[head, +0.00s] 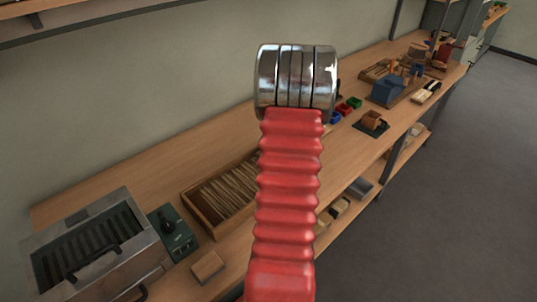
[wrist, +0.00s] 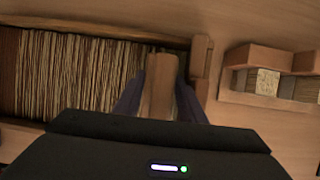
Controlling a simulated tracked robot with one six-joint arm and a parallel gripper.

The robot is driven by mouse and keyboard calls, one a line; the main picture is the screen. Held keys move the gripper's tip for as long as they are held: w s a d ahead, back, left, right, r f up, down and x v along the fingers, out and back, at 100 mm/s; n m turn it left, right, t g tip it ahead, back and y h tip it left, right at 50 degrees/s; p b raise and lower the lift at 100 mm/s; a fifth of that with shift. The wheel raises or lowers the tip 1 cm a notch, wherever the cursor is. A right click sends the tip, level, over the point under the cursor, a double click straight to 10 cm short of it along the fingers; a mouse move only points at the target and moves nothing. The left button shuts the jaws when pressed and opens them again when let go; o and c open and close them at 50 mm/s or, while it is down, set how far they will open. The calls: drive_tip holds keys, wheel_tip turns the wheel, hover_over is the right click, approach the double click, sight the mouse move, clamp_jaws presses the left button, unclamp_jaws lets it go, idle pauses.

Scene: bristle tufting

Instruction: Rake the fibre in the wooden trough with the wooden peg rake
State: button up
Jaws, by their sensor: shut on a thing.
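The wooden trough (head: 196,217) lies on the bench left of my red arm in the head view, its right end hidden behind the arm. Pale fibre strands (head: 228,190) lie in it side by side. In the wrist view the trough's rim (wrist: 100,28) runs along the top left, with striped fibre (wrist: 75,75) below it. My gripper (wrist: 160,98) is shut on a wooden piece, seemingly the peg rake (wrist: 163,72), near the right end of the fibre. Pegs are not visible, and I cannot tell whether the rake touches the fibre. The gripper is hidden in the head view.
A metal box with a slotted top (head: 95,255), a green-based device (head: 171,232) and a small wooden block (head: 208,266) stand near the trough. A wooden holder with pale blocks (wrist: 265,98) is at right in the wrist view. Coloured bins (head: 345,108) and tools lie farther along.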

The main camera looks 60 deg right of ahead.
drive_tip(key=shift+s+d+r, duration=0.1)
drive_tip(key=shift+s+d, duration=0.15)
drive_tip(key=shift+d, duration=0.4)
drive_tip(key=w+a, duration=0.2)
drive_tip(key=a, duration=0.7)
drive_tip(key=w+a, duration=0.3)
drive_tip(key=a, duration=0.6)
drive_tip(key=w+a, duration=0.3)
drive_tip(key=a, duration=0.7)
drive_tip(key=shift+w, duration=0.2)
drive_tip(key=shift+w+a, duration=0.15)
drive_tip(key=shift+a, duration=0.3)
drive_tip(key=s+d, duration=0.2)
drive_tip(key=d, duration=0.7)
drive_tip(key=s+d, duration=0.3)
drive_tip(key=d, duration=0.6)
drive_tip(key=s+d, duration=0.3)
drive_tip(key=d, duration=0.6)
drive_tip(key=shift+s+d, duration=0.15)
drive_tip(key=shift+d, duration=0.35)
drive_tip(key=shift+d, duration=0.15)
